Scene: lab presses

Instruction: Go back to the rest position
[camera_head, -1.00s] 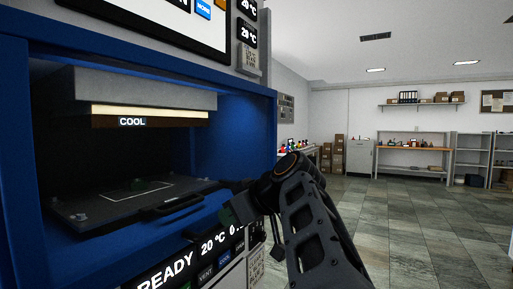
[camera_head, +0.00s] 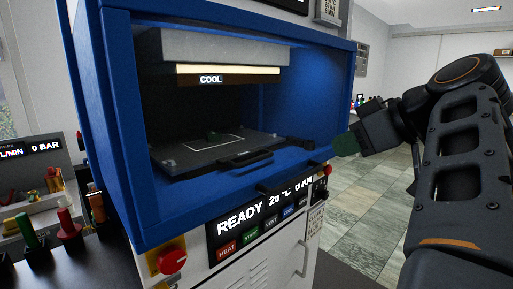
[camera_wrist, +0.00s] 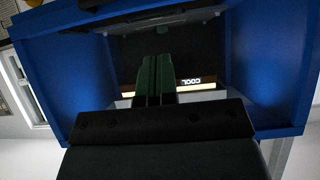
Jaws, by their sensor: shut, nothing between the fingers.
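My gripper (camera_head: 347,144) is at the right of the head view, outside the blue press (camera_head: 115,120) and to the right of its opening. Its green fingertips point left toward the press. In the wrist view, the two green fingers (camera_wrist: 154,78) lie side by side, shut with nothing between them, in front of the press opening. Inside the press, a dark lower plate (camera_head: 185,160) with a white outlined square bears a small dark green piece (camera_head: 215,136). The grey upper block (camera_head: 215,46) with a lit COOL label hangs above, apart from the plate.
Below the opening is a READY panel (camera_head: 262,213) with buttons. A red knob (camera_head: 173,261) is at the lower left. A dark bench with coloured-handled tools (camera_head: 68,225) stands at the left. Tiled floor (camera_head: 355,215) lies open at the right.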

